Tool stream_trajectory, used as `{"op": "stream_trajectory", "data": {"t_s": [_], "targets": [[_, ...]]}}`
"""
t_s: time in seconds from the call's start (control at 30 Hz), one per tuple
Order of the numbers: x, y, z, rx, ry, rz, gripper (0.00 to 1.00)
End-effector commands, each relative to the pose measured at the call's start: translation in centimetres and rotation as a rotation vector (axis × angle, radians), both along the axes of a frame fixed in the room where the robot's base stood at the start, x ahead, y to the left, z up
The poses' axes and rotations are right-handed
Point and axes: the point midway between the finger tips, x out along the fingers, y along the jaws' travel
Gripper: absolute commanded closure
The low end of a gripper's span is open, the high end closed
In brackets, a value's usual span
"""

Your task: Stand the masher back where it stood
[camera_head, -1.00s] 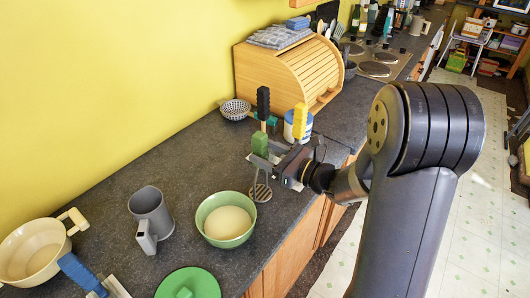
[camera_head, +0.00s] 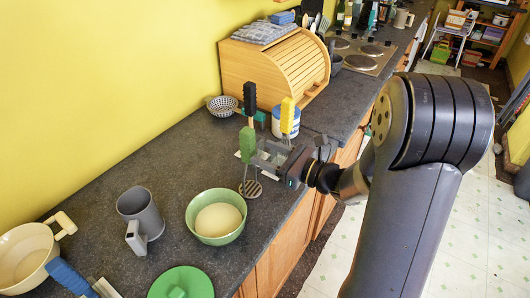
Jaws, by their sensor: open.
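The masher has a green handle (camera_head: 247,142) and a grey perforated foot (camera_head: 251,188). It stands upright on the dark counter, just right of and behind the green bowl. My gripper (camera_head: 261,158) is open and reaches in from the right at the masher's upper stem, just below the handle. I cannot tell whether the fingers are still around the stem or touch it. Behind it stand a black-handled tool (camera_head: 250,98) and a yellow-handled tool (camera_head: 287,115); their lower ends are partly hidden.
The green bowl (camera_head: 197,222) with pale contents sits close left of the masher. A grey jug (camera_head: 140,212), cream pan (camera_head: 22,258) and green lid (camera_head: 182,283) lie farther left. The wooden bread bin (camera_head: 262,75) and a blue-white tin (camera_head: 277,123) are behind. The counter's front edge is near.

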Motion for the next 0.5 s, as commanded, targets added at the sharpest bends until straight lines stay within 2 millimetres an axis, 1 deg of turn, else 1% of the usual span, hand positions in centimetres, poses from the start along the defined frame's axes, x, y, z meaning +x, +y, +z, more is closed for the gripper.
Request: {"op": "stream_trajectory", "data": {"t_s": [0.5], "targets": [[-1.2,-1.8,0.0,0.001,-0.001,-0.002,0.47]]}}
